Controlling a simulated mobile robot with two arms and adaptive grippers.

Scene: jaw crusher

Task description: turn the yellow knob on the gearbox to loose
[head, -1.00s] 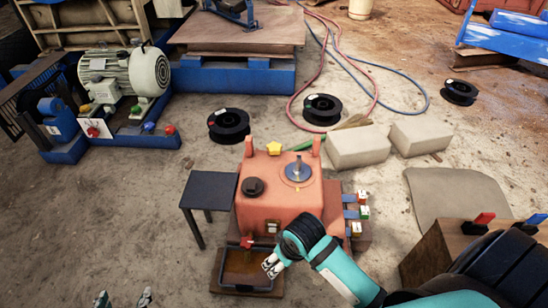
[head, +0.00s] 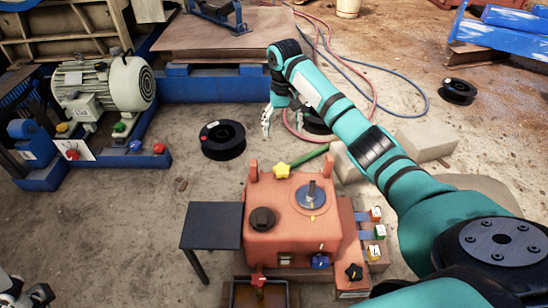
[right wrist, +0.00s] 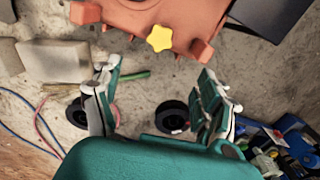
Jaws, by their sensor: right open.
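The yellow star-shaped knob (head: 281,170) sits at the back edge of the orange gearbox (head: 280,243), between two upright orange lugs. The right wrist view also shows the knob (right wrist: 161,38) at top centre, with the gearbox (right wrist: 122,19) around it. My right gripper (head: 279,122) is behind the gearbox, beyond the knob and apart from it. In the right wrist view its fingers (right wrist: 160,85) are spread wide with nothing between them. A pale part at the lower left edge of the head view may be my left gripper (head: 10,288); its fingers cannot be made out.
A black spool (head: 222,139) and pale blocks (head: 425,139) lie on the floor behind the gearbox. A dark side table (head: 212,225) stands at its left, a motor (head: 104,86) further left.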

